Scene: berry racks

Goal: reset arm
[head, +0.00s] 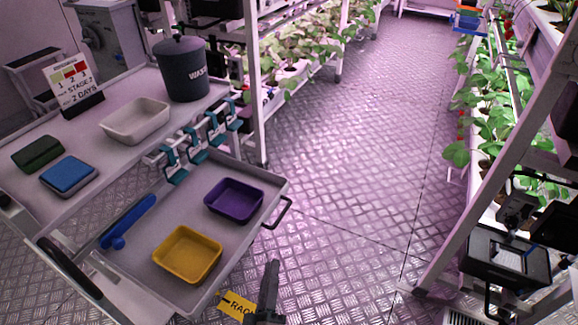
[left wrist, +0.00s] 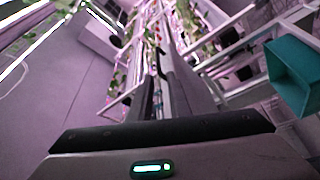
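My left gripper (head: 268,290) shows as a narrow dark shape at the bottom of the head view, right of the cart's lower tray. In the left wrist view its two fingers (left wrist: 157,98) lie close together and point away from the camera, with nothing seen between them. The gripper looks shut and empty, clear of the trays. My right gripper is in neither view.
The cart's lower tray (head: 150,280) holds a yellow bin (head: 187,254), a purple bin (head: 234,200) and a blue tool (head: 128,221). A waste bin (head: 183,72) stands above. Plant racks line both sides; the floor (head: 345,150) between is clear. A teal container (left wrist: 293,78) shows in the wrist view.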

